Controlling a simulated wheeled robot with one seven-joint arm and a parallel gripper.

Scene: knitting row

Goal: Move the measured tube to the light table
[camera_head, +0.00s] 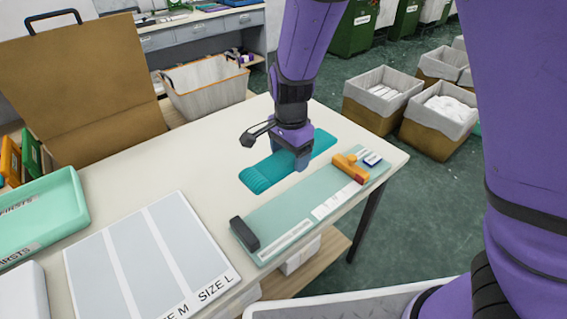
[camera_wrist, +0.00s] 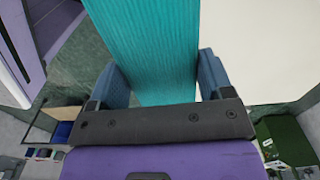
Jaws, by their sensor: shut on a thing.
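The measured tube is a flat teal ribbed knit piece (camera_head: 262,175), lying lengthwise just beyond the measuring board in the head view. My gripper (camera_head: 302,160) is shut on the tube near its middle, partly covering it. In the wrist view the teal tube (camera_wrist: 150,45) runs up between my two blue-grey fingers, one at each edge. I cannot tell whether it touches the table or hangs just above it. I cannot make out for certain which thing is the light table.
The pale green measuring board (camera_head: 290,212) carries an orange slider (camera_head: 350,168) and a dark end block. A grey panel (camera_head: 140,260) marked SIZE M and SIZE L lies left. A mint tray (camera_head: 40,215) and upright brown board (camera_head: 80,90) stand beyond. Lined bins (camera_head: 437,135) are at right.

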